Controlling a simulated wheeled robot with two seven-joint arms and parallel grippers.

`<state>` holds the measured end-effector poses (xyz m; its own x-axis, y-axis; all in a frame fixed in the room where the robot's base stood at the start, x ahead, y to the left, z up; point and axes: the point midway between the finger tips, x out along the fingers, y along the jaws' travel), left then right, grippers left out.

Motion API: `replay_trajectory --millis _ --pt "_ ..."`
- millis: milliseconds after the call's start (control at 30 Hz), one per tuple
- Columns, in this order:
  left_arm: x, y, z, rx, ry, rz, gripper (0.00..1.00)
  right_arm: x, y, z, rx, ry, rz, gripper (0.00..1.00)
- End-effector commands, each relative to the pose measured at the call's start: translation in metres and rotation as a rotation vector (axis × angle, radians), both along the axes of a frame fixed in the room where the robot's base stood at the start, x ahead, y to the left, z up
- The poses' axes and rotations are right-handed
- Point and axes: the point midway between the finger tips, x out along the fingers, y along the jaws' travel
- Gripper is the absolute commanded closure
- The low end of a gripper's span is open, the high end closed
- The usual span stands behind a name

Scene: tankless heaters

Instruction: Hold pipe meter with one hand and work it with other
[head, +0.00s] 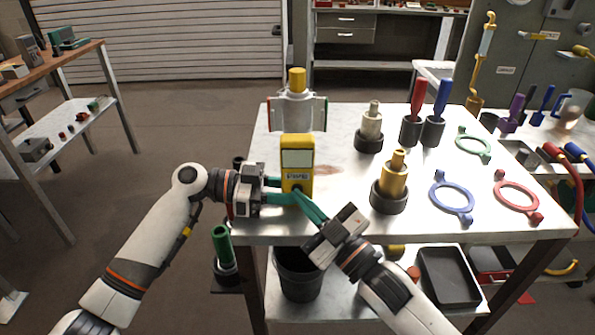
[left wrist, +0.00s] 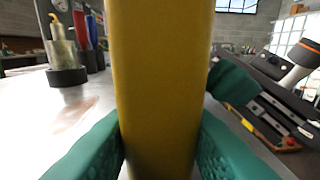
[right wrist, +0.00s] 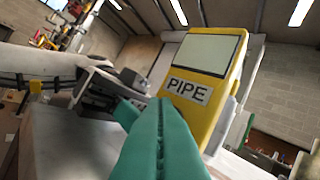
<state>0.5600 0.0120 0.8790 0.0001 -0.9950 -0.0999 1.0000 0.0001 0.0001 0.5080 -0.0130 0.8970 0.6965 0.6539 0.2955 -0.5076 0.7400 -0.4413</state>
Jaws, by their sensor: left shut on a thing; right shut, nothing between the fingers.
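The yellow pipe meter (head: 297,160) stands upright above the near left edge of the metal table, its pale screen facing me. My left gripper (head: 283,190) is shut on the meter's lower part from the left; in the left wrist view the yellow body (left wrist: 160,90) fills the space between the green fingers. My right gripper (head: 303,200) is shut and empty, its fingertips at the meter's lower front. In the right wrist view its closed green fingers (right wrist: 160,130) are in front of the meter (right wrist: 205,80) below the PIPE label. I cannot tell whether they touch it; the dial is mostly hidden.
The metal table (head: 340,215) holds a brass fitting (head: 393,180) in a black base, a grey one (head: 370,125), red and blue-handled tools (head: 440,100), and blue (head: 451,195), red and green rings. A grey canister with a yellow cap (head: 297,95) stands behind the meter.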

Motion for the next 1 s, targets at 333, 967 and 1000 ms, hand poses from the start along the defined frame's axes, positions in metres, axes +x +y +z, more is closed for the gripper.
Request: replay_trajectory --millis 333,967,1000 --pt "0.0 0.0 -0.001 0.001 0.001 0.0 0.87 0.001 0.0 0.0 0.0 0.0 0.0 1.0" --pt "0.0 0.0 -0.001 0.001 0.001 0.0 0.87 -0.014 0.0 -0.001 -0.001 0.001 0.0 1.0" --pt "0.0 0.0 -0.001 0.001 0.001 0.0 0.87 -0.018 0.0 -0.001 0.0 0.002 0.001 1.0"
